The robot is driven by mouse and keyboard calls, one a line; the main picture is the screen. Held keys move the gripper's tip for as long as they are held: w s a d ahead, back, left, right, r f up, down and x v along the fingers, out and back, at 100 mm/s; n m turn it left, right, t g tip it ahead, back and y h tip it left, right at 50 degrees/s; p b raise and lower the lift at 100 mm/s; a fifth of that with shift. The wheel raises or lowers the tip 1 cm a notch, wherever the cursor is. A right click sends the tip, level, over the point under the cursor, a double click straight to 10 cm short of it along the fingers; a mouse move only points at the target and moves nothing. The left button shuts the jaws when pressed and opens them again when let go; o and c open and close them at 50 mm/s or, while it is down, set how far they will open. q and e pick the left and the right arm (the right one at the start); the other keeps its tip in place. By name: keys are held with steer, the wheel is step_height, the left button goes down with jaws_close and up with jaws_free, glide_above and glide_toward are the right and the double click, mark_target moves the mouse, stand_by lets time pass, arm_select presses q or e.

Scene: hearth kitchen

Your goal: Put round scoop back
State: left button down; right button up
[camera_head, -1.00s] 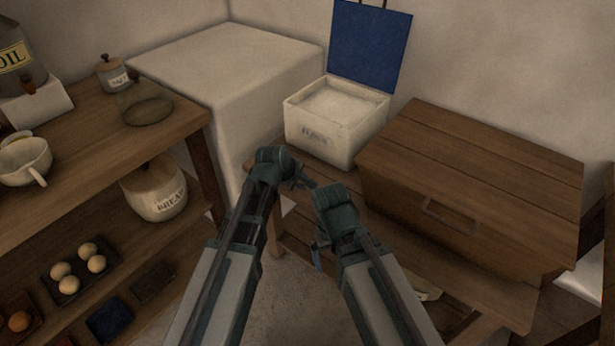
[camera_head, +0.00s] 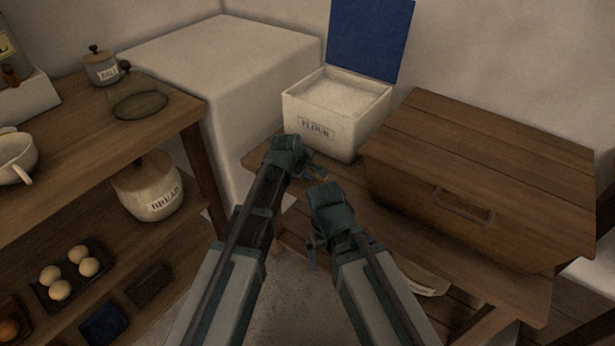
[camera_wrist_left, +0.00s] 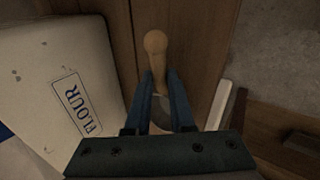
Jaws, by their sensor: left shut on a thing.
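The round scoop shows in the left wrist view by its pale wooden handle (camera_wrist_left: 155,43), with a rounded end. My left gripper (camera_wrist_left: 160,76) is shut on this handle; the scoop's bowl is mostly hidden behind the gripper. In the head view, my left gripper (camera_head: 310,171) is just in front of the white flour bin (camera_head: 316,132), over the front of the low wooden bench. The bin, labelled FLOUR, is open with its blue lid raised, and white flour fills it. My right gripper (camera_head: 315,255) hangs lower, in front of the bench; its fingers are too small and dark to read.
A large wooden chest (camera_head: 480,175) stands on the bench right of the bin. A pale block (camera_head: 215,65) is behind left. The left shelf holds a BREAD crock (camera_head: 150,192), a salt jar (camera_head: 101,68), a white cup (camera_head: 14,158) and eggs in a dark tray.

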arm_select(q)
steer(key=shift+r, duration=0.1)
steer(key=shift+f, duration=0.25)
steer(key=c, duration=0.8)
jaws_free()
steer(key=shift+r, duration=0.1)
steer(key=shift+r, duration=0.15)
